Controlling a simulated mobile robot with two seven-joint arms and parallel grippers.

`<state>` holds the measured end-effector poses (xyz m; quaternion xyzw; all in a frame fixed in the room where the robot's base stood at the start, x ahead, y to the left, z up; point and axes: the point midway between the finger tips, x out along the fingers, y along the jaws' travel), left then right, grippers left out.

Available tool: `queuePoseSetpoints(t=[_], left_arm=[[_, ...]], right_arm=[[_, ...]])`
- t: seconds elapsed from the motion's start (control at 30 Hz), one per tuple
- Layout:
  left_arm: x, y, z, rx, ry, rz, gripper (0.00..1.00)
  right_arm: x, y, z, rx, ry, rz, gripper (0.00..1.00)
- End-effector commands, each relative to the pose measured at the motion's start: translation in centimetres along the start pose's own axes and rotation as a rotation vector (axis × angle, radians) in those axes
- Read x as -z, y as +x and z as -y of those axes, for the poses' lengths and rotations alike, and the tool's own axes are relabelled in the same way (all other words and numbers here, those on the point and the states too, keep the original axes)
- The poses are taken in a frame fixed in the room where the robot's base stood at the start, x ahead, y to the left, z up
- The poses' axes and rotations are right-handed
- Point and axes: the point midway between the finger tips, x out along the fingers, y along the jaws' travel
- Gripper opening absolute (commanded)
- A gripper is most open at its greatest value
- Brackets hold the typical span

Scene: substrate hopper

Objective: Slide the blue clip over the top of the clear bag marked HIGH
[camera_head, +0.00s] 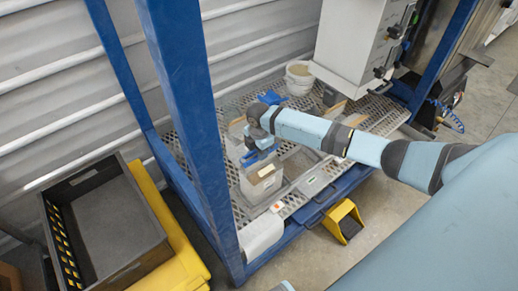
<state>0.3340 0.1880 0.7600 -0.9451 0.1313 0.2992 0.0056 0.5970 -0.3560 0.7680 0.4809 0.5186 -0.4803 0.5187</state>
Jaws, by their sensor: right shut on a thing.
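My right arm reaches in from the right. Its gripper (257,143) points down over the mesh shelf and is shut on a small blue piece (262,153), which looks like the blue clip. Just below it stands a clear bag (261,184) with grey-brown contents and a pale top part. The clip is at the bag's upper back edge; I cannot tell whether it is around the bag or only beside it. The bag's marking is too small to read. My left gripper is not in view.
Blue posts (188,100) frame the mesh shelf (241,214). White tubs (299,78) and another blue object (271,97) lie behind my wrist. A white hopper housing (345,40) stands at the back. A dark crate (105,225) is at left, a yellow pedal (344,219) on the floor.

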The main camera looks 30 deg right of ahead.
Motion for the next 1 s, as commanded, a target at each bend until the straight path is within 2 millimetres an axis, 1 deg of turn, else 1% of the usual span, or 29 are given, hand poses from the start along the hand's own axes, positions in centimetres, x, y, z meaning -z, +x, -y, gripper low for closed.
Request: queuePoseSetpoints(t=[0.33, 0.7, 0.97, 1.0], left_arm=[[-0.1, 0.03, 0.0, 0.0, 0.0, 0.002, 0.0], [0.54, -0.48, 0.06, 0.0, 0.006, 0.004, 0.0], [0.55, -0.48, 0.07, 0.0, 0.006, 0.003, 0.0], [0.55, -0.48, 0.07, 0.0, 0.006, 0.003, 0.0]], right_arm=[[0.0, -0.03, 0.01, 0.0, 0.0, 0.0, 0.12], [-0.03, -0.16, 0.03, 0.001, 0.0, 0.001, 0.12], [-0.04, -0.01, 0.03, 0.001, 0.0, 0.001, 0.12], [-0.04, -0.01, 0.03, 0.001, 0.0, 0.001, 0.4]])
